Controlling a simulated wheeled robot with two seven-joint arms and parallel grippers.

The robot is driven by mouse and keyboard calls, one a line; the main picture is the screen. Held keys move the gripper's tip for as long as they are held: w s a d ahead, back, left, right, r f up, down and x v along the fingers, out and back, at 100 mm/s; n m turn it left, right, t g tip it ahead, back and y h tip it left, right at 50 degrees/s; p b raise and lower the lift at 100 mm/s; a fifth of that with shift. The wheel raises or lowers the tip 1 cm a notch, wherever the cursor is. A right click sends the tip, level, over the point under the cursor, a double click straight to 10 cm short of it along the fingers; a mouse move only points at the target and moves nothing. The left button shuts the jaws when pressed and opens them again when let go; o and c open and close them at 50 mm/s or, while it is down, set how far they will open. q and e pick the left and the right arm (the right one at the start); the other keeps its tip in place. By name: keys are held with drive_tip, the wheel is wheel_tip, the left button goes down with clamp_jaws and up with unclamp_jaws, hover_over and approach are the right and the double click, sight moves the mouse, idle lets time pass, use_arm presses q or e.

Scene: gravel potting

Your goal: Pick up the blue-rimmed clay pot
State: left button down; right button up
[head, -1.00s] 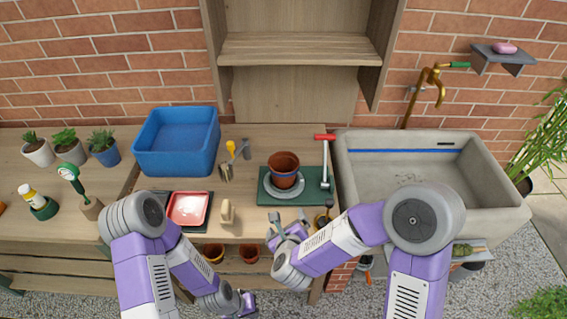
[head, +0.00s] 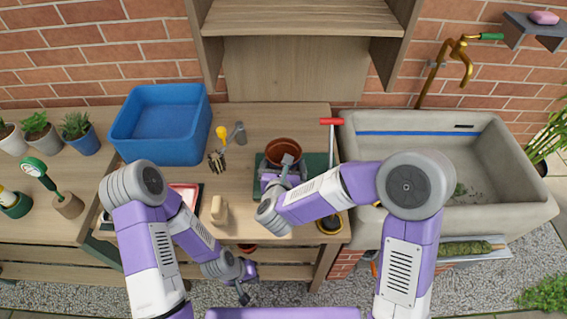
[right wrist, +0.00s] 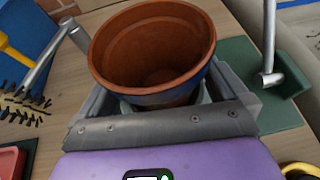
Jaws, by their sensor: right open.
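The clay pot (head: 284,149) is terracotta, upright and empty, standing on a pale saucer on the green mat. In the right wrist view the pot (right wrist: 150,50) shows a blue band on its outside below the rim. My right gripper (head: 284,171) is at the near side of the pot. In the right wrist view its open jaws (right wrist: 165,92) lie on either side of the pot's lower part; contact cannot be made out. My left gripper (head: 243,281) is low in front of the bench, away from the pot, its jaw opening unclear.
A blue tub (head: 160,128), small hand tools (head: 217,160) and a tan scoop-like object (head: 219,208) are to the left. A stone sink (head: 500,190) adjoins on the right.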

drive_tip(key=shift+w, duration=0.15)
drive_tip(key=c, duration=1)
drive_tip(key=shift+r, duration=0.1)
drive_tip(key=shift+c, duration=0.5)
